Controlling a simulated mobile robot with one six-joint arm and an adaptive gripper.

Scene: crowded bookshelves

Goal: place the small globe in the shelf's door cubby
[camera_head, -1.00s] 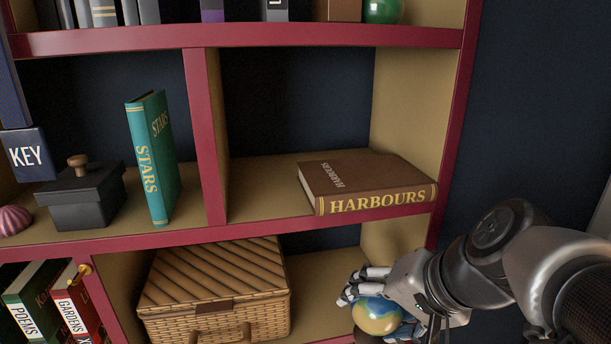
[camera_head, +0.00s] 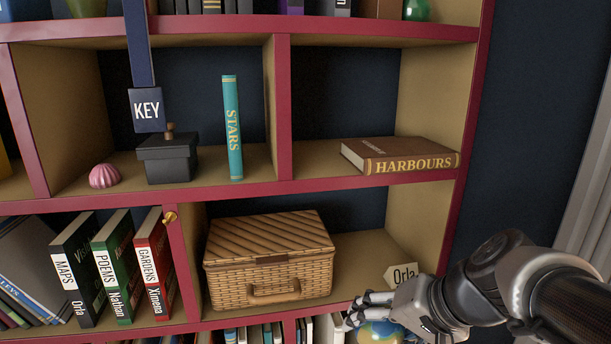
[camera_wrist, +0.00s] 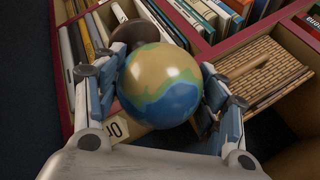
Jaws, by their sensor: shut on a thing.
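The small globe (camera_wrist: 160,85), tan with blue and green, sits between the fingers of my gripper (camera_wrist: 163,92) in the wrist view, and the gripper is shut on it. In the head view the globe (camera_head: 380,334) shows only partly at the bottom edge, under my gripper (camera_head: 362,315). The gripper is in front of the lower board of the basket's cubby, near its right end. A brass knob or catch (camera_head: 170,217) is on the divider left of that cubby. I cannot make out a door panel.
Upright books (camera_head: 115,265) fill the neighbouring cubby. The HARBOURS book (camera_head: 400,155) lies above. Books (camera_wrist: 205,22) also stand near the globe in the wrist view.

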